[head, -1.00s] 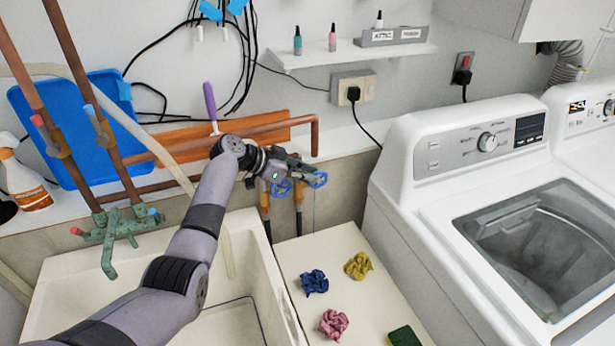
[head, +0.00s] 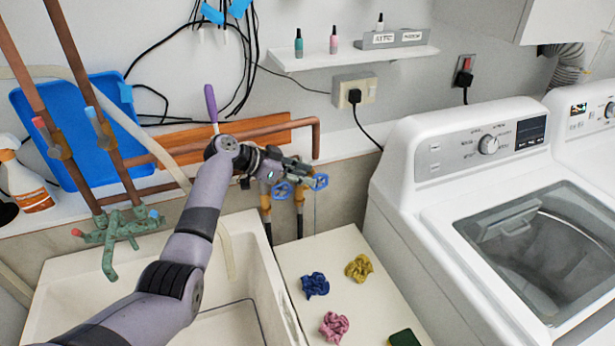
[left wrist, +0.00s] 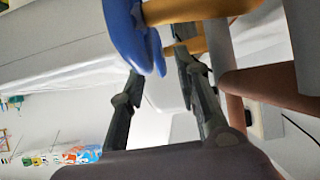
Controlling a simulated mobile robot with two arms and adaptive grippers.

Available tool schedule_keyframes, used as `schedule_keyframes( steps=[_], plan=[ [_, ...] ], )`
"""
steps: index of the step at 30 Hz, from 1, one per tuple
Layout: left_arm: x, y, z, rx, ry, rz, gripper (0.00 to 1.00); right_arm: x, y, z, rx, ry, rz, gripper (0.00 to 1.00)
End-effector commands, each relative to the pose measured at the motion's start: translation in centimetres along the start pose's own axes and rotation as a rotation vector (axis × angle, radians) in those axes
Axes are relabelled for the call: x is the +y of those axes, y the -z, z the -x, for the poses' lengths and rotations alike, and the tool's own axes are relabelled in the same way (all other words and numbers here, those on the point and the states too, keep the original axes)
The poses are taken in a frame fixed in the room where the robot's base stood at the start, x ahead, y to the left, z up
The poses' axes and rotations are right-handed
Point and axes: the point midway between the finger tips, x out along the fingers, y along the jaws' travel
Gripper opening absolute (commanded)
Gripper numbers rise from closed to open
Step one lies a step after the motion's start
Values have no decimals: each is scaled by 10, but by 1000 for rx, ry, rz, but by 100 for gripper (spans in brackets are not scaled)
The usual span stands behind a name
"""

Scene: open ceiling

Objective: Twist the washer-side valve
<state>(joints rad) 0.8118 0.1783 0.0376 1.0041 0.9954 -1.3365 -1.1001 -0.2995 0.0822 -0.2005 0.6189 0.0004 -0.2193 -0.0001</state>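Two blue-handled valves sit on brass fittings below the copper pipes in the head view. The washer-side valve (head: 320,182) is the right one, nearer the washer; the other valve (head: 282,190) is just left of it. My left gripper (head: 309,174) is at the washer-side valve, partly covering the fittings. My right gripper is not in view.
A white washer (head: 405,175) stands to the right. A sink (head: 262,280) is below my left arm. Blue, yellow and pink cloths lie on the white surface (head: 295,255) beside it. Copper pipes (head: 316,140) run just above the valves. A shelf (head: 350,55) holds small bottles.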

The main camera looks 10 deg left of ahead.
Motion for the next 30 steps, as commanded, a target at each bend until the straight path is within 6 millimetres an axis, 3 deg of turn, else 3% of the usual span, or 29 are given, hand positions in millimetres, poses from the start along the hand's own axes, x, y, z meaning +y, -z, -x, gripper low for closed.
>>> schedule_keyframes(
  steps=[9, 15, 30],
  plan=[
    [-1, -1, 69, -3, 5, -1, 30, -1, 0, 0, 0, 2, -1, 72],
    [-1, -1, 96, -3, 3, 0, 30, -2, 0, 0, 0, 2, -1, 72],
    [0, -1, 104, -1, 1, 1, 30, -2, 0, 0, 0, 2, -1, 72]
  ],
)
